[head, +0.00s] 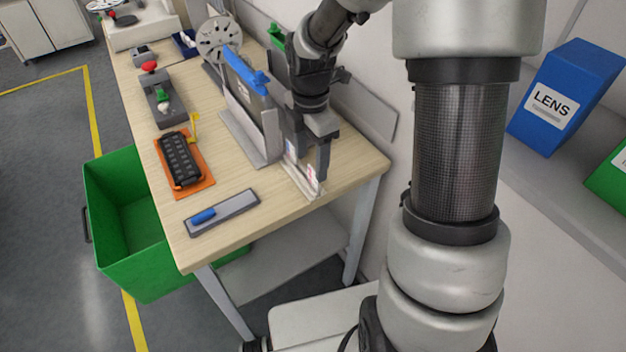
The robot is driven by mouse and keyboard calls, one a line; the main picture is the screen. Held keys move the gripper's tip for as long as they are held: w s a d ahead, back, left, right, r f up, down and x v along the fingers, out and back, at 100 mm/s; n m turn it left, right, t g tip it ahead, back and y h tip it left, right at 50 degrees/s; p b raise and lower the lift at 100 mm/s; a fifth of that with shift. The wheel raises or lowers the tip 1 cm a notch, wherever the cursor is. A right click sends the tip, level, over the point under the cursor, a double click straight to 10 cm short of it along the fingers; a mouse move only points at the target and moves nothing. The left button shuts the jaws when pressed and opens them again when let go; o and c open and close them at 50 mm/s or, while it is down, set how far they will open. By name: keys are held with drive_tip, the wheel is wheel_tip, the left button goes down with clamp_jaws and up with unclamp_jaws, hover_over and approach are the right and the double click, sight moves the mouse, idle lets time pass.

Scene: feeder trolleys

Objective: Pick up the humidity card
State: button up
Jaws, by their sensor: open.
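A small white card with pink marks (313,179), likely the humidity card, stands upright in a clear holder (308,195) near the right end of the bench. A second pale card (291,150) shows just behind it in the same holder. My gripper (309,168) is open and points down over the holder, with its fingers close to the cards. One finger partly covers the space between them. I cannot tell whether a finger touches a card or whether a card lies between the fingers.
A grey upright holder with a blue-topped item (247,72) stands close left of my gripper. On the wooden bench lie an orange tray (206,187) with a black part and a grey plate (240,205) with a blue piece. A green bin (150,272) stands below. The front right corner is clear.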

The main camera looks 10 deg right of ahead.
sight(314, 175)
drive_tip(key=shift+d+f+b, duration=0.15)
drive_tip(key=shift+f+b, duration=0.05)
drive_tip(key=shift+f, duration=1.3)
drive_tip(key=shift+d+f+b, duration=0.15)
drive_tip(key=shift+f, duration=1.35)
drive_tip(key=c, duration=1.1)
